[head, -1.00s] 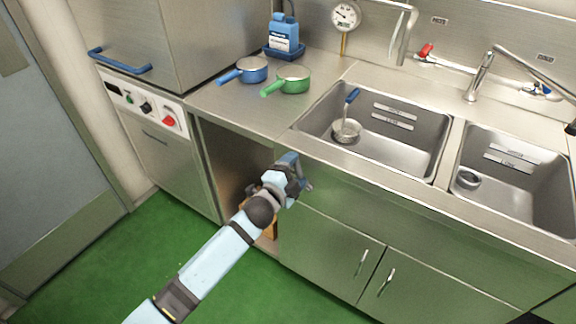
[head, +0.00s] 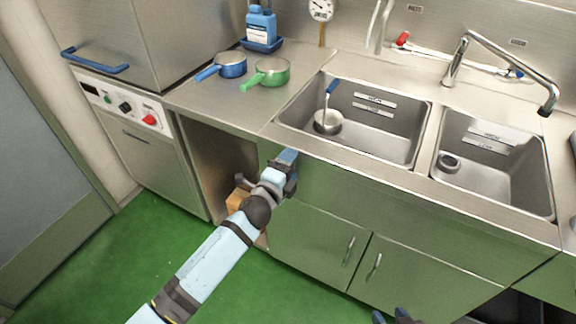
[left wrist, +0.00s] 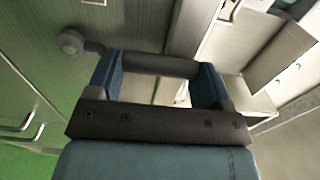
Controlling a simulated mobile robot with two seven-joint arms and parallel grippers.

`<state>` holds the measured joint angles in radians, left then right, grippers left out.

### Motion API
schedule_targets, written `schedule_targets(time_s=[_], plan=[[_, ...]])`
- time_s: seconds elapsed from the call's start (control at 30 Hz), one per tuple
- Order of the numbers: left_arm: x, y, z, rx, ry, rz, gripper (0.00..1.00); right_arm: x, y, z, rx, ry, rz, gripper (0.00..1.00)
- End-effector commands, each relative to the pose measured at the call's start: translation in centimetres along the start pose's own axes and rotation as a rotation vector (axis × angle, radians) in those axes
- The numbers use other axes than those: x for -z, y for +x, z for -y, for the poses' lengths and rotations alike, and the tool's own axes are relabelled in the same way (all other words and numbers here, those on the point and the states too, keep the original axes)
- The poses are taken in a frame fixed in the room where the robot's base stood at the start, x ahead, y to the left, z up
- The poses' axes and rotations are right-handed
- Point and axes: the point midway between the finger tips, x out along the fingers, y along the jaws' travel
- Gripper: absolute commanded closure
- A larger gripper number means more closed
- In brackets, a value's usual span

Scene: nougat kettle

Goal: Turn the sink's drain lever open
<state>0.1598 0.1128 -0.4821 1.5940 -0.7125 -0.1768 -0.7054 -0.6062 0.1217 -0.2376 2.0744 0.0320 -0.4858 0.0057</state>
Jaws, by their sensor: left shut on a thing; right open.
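The drain lever, a dark grey bar (left wrist: 160,65) with a round knob (left wrist: 70,42) at one end, shows in the left wrist view. The knob is against the steel front panel. My left gripper (left wrist: 160,82) is shut on the bar, one blue finger at each side. In the head view my left gripper (head: 288,165) is at the cabinet front below the sink (head: 385,130); it largely hides the lever there. The tips of my right gripper (head: 395,318) show at the bottom edge, open, apart from everything.
A blue-handled strainer (head: 327,122) sits in the left basin; a drain fitting (head: 448,162) is in the right one. A blue pan (head: 230,65) and a green pan (head: 270,72) stand on the counter. Cabinet doors (head: 310,245) are below. The green floor (head: 120,270) is clear.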

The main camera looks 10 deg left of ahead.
Motion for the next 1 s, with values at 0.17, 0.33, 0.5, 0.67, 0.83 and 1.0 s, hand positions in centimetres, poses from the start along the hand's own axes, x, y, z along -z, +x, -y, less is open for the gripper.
schedule_targets(time_s=[0.17, 0.33, 0.5, 0.67, 0.83, 1.0], plan=[[0.0, 0.0, 0.1, 0.001, 0.006, 0.000, 0.69, 0.0, 0.0, 0.0, 0.000, 0.000, 0.000, 0.53], [0.0, 0.0, 0.0, 0.001, 0.004, 0.000, 0.01, 0.0, 0.0, 0.0, 0.000, 0.000, 0.000, 0.53], [0.0, 0.0, 0.0, 0.000, 0.003, 0.000, 0.01, 0.0, 0.0, 0.0, 0.001, 0.000, 0.000, 0.53], [0.0, -0.6, -0.1, -0.001, 0.002, 0.000, 0.01, 0.1, 0.0, 0.0, 0.001, -0.001, 0.000, 0.53], [0.0, -3.3, -0.1, -0.002, 0.002, 0.000, 0.01, 0.2, -0.1, 0.0, 0.001, -0.001, 0.000, 0.53], [0.0, -7.4, -0.1, -0.002, 0.002, 0.000, 0.01, 0.1, -0.1, 0.0, 0.001, 0.000, 0.002, 0.53]])
